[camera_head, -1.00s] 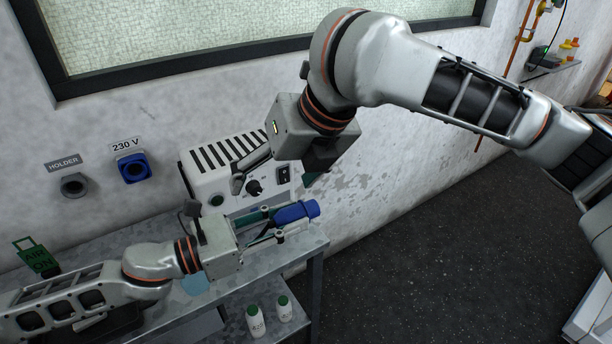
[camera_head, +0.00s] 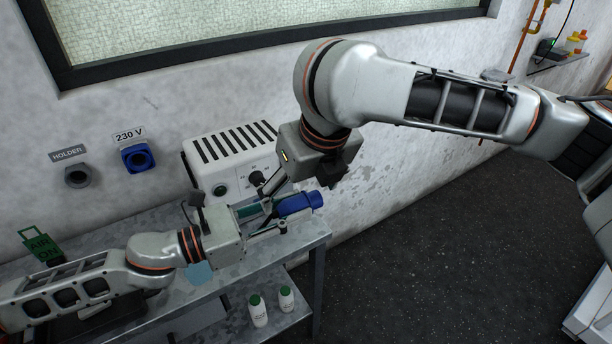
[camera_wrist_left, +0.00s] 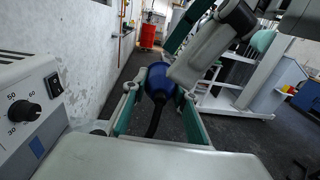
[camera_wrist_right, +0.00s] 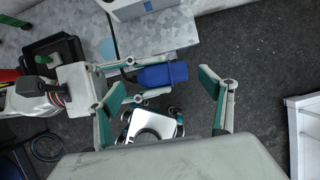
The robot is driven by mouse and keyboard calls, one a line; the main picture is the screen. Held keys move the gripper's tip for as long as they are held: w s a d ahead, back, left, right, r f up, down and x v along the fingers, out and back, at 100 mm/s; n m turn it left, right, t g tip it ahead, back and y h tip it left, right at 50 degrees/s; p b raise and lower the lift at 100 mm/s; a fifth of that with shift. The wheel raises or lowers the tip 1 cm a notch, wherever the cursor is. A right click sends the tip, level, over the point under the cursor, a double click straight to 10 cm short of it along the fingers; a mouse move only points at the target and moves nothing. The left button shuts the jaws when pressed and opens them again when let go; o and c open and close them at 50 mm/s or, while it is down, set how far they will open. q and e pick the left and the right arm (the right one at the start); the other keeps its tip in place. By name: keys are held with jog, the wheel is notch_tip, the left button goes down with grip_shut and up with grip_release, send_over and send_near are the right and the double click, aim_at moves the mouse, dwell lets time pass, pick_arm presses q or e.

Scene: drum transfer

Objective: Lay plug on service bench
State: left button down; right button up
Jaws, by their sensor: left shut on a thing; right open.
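The blue plug (camera_head: 300,203) is held in my left gripper (camera_head: 276,213), above the right end of the grey service bench (camera_head: 292,244). In the left wrist view the plug (camera_wrist_left: 159,80) sits between the two fingers, with a dark cable coming off it towards the camera. My right gripper (camera_wrist_right: 166,105) is open. In the right wrist view the plug (camera_wrist_right: 163,75) lies beyond and partly between its fingers, with no clear contact. In the head view the right fingers are partly hidden by the wrist, just above the plug.
A white unit with a knob (camera_head: 232,157) stands on the bench against the wall. The blue 230 V socket (camera_head: 137,158) and the holder (camera_head: 76,176) are on the wall. Two white bottles (camera_head: 258,311) stand on the lower shelf. Open floor lies to the right.

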aim_at(298, 199)
jog(key=shift+x, duration=2.15)
jog(key=c, duration=1.3)
pick_arm(q)
jog(key=c, duration=1.5)
grip_release()
pick_arm(e)
jog(key=shift+a, duration=0.1)
pick_arm(q)
jog(key=shift+a, duration=0.1)
